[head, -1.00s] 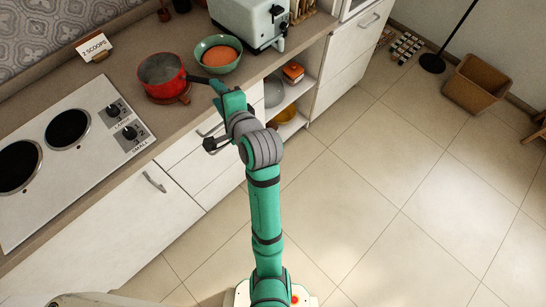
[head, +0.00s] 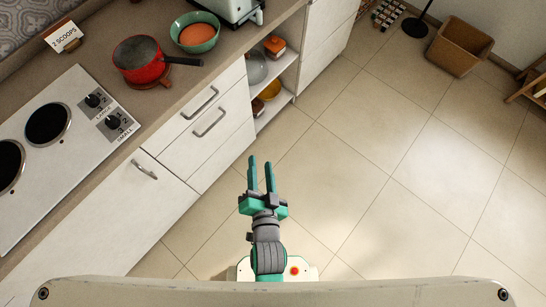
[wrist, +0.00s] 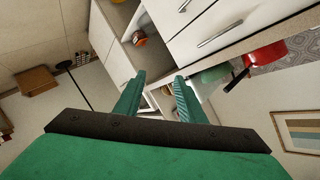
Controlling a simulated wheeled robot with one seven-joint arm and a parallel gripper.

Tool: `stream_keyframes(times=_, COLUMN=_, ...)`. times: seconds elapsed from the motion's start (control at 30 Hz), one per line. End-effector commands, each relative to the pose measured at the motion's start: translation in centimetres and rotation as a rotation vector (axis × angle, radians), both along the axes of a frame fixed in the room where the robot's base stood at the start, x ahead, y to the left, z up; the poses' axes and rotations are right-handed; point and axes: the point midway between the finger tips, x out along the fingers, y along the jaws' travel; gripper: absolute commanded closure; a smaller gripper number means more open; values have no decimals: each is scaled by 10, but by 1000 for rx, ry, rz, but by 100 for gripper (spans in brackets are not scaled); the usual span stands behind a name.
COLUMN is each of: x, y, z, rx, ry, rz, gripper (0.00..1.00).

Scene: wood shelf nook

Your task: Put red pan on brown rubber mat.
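The red pan (head: 139,62) stands upright on the counter, its black handle (head: 182,61) pointing right toward the counter edge.
A green bowl (head: 195,33) with an orange-brown content stands beside the pan. The stove (head: 65,140) is left of it and a "2 SCOOPS" card (head: 63,36) behind. Drawers (head: 208,130) and an open shelf (head: 272,100) front the counter. The floor (head: 370,170) around my gripper is clear.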

Motion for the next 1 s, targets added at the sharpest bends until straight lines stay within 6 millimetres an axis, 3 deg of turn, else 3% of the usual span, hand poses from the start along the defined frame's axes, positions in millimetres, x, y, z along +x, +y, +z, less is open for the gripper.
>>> stream_keyframes(times=0.03, x=-20, y=-6, z=-4, rx=-62, ry=1, rz=-1, gripper=64)
stream_keyframes(times=0.3, x=-101, y=-29, z=7, rx=-425, ry=-47, rz=30, gripper=64)
stream_keyframes(times=0.5, x=-140, y=-35, z=21, rx=-610, ry=-71, rz=63, gripper=64)
stream_keyframes(times=0.67, x=-150, y=-36, z=26, rx=-664, ry=-83, rz=73, gripper=64)
stream_keyframes(times=1.0, x=-150, y=-36, z=27, rx=-668, ry=-85, rz=75, gripper=64)
